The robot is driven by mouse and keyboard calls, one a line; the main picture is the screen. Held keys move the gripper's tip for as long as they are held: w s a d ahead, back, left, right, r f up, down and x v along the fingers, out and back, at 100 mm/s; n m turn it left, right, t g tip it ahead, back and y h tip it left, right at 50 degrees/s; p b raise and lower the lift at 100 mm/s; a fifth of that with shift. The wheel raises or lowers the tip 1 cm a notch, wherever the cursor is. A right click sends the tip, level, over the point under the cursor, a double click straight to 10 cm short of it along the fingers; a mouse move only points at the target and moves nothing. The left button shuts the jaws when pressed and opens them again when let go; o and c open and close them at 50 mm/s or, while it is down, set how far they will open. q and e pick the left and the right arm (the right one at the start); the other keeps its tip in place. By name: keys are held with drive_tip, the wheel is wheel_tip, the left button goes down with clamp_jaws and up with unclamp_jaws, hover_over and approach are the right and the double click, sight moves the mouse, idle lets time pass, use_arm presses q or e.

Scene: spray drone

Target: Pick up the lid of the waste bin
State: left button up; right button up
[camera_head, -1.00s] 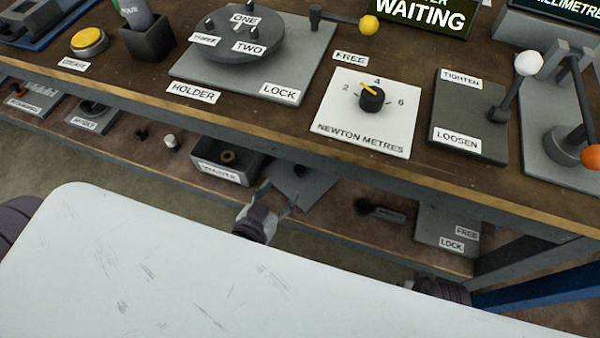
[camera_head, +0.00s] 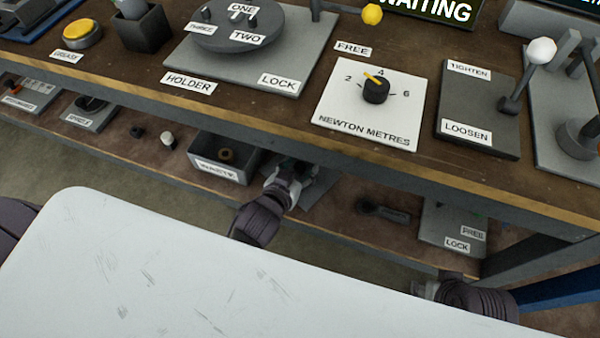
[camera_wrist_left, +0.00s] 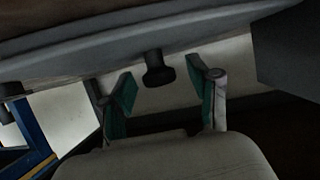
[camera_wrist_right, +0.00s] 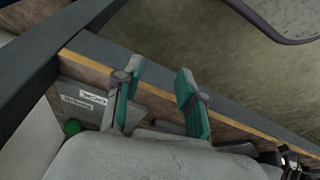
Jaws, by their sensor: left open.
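The lid (camera_head: 318,190) is a flat grey plate on the lower shelf, right of the waste bin (camera_head: 228,174), a dark grey open box with a white label. My left gripper (camera_head: 292,172) is over the lid and hides much of it. In the left wrist view the lid (camera_wrist_left: 205,42) spans the top, and its black knob (camera_wrist_left: 157,68) shows between the open fingers (camera_wrist_left: 162,74). I see no clear contact with the knob. My right gripper (camera_wrist_right: 160,72) is open and empty in the right wrist view, near the shelf edge and away from the lid.
The upper bench (camera_head: 215,118) overhangs the lower shelf close above my left gripper. A dark handled tool (camera_head: 383,211) and a grey FREE/LOCK plate (camera_head: 452,232) lie right of the lid. Small knobs (camera_head: 168,140) stand left of the bin. A white surface (camera_head: 200,270) fills the foreground.

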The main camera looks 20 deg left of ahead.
use_arm(q)
clamp_jaws()
drive_tip(key=shift+r, duration=0.15)
